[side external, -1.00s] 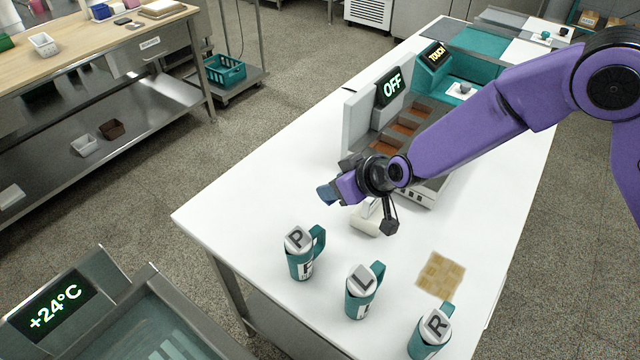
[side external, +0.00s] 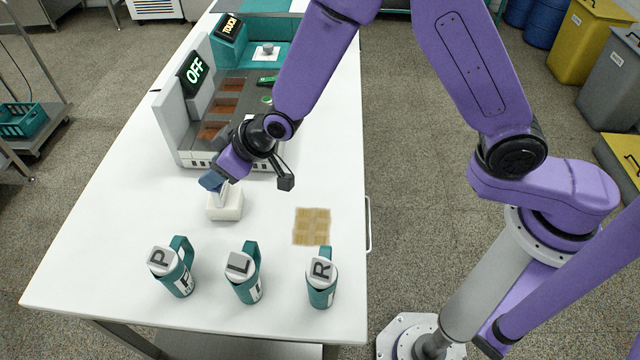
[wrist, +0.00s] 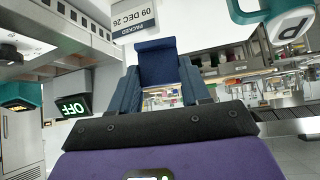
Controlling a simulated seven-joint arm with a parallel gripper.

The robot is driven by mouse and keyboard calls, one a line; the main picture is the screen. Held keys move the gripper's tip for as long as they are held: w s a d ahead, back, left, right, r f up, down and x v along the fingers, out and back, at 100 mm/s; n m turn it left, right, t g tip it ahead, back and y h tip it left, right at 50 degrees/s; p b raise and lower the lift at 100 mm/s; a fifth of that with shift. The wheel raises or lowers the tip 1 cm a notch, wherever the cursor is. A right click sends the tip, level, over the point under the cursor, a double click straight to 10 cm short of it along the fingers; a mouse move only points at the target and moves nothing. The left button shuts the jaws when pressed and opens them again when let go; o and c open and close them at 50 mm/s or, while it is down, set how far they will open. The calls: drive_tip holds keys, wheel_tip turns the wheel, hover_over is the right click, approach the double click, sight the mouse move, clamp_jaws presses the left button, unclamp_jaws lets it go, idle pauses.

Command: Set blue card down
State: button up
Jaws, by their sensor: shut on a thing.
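My gripper (side external: 213,182) is shut on a small blue piece, which I take for the blue card (wrist: 155,58). In the wrist view it spans the gap between the two dark blue fingertips. In the side view my gripper points down and left, just above and behind a small white stand (side external: 226,207) on the white table (side external: 120,200). I cannot tell whether the blue piece touches the stand. In the wrist view a label reading "PACKED 09 DEC 26" (wrist: 135,18) shows beyond the fingers.
Three teal mugs with lids marked P (side external: 172,268), L (side external: 243,275) and R (side external: 321,279) stand along the front. A tan patterned square (side external: 312,227) lies right of the stand. The mill (side external: 215,110), its display reading OFF, stands behind. The table's left side is clear.

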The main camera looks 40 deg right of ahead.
drive_tip(key=d+f+n+y, duration=0.1)
drive_tip(key=d+f, duration=0.1)
drive_tip(key=d, duration=0.7)
drive_tip(key=d+f, duration=0.2)
drive_tip(key=d, duration=0.8)
drive_tip(key=s+d+n+g, duration=0.1)
drive_tip(key=s+d, duration=0.3)
drive_tip(key=s, duration=0.3)
drive_tip(key=shift+w+a+f, duration=0.1)
drive_tip(key=shift+f, duration=1.95)
drive_tip(key=shift+a+f, duration=0.1)
drive_tip(key=shift+f, duration=1.95)
drive_tip(key=shift+f, duration=0.1)
drive_tip(key=o, duration=1)
